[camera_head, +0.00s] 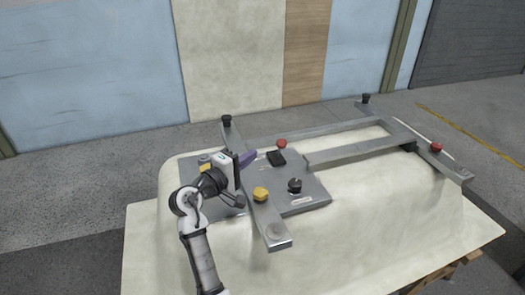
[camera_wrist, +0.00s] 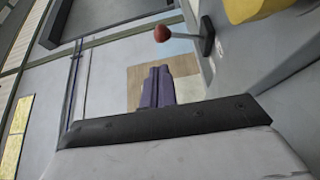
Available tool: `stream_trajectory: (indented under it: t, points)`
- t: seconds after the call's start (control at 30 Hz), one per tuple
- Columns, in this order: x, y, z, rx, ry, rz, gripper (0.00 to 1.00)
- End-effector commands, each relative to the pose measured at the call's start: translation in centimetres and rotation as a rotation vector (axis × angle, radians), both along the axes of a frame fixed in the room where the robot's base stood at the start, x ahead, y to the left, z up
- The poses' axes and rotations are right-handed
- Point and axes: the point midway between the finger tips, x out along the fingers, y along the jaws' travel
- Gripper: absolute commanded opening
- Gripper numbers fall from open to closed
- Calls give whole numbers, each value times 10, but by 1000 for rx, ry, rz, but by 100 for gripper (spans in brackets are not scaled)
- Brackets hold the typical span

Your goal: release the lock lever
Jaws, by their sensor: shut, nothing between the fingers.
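A lever with a red ball end (camera_wrist: 162,33) and a thin rod shows at the top of the wrist view, on a dark mount (camera_wrist: 207,37); it looks like the lock lever. In the head view a red ball (camera_head: 281,143) shows just behind the metal plate, probably the same one. My gripper (camera_head: 250,157) has purple fingers, shut and empty, left of the red ball and above the crossbar. In the wrist view its fingertips (camera_wrist: 158,72) are together and appear apart from the lever.
A yellow knob (camera_head: 261,194) and a black knob (camera_head: 295,185) stand near the front of the metal frame. A black block (camera_head: 276,158) is on the plate. Another red knob (camera_head: 437,147) is on the right crossbar (camera_head: 455,170). The pale shell (camera_head: 360,220) in front is bare.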

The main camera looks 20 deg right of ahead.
Motion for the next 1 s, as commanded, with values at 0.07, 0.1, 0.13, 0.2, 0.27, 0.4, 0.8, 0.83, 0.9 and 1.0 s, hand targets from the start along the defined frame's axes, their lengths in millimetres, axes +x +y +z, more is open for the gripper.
stream_trajectory:
  t: [0.07, 0.1, 0.13, 0.2, 0.27, 0.4, 0.8, 0.83, 0.9, 1.0]
  points:
    - [-8, 14, -1, 0, -1, 3, 0]
    - [-11, 19, -1, 0, -1, 3, 0]
    - [-13, 22, -1, 0, -1, 3, 0]
    - [-17, 28, -1, 0, -1, 3, 0]
    - [-19, 32, -1, -1, -1, 3, 0]
    - [-21, 35, 0, 0, -1, 2, 0]
    - [-20, 36, 1, 0, -4, 8, 0]
    - [-19, 39, 3, 1, -11, 18, 0]
    - [-14, 52, 9, 9, -42, 71, 0]
    - [-1, 93, 29, 36, -138, 228, 0]
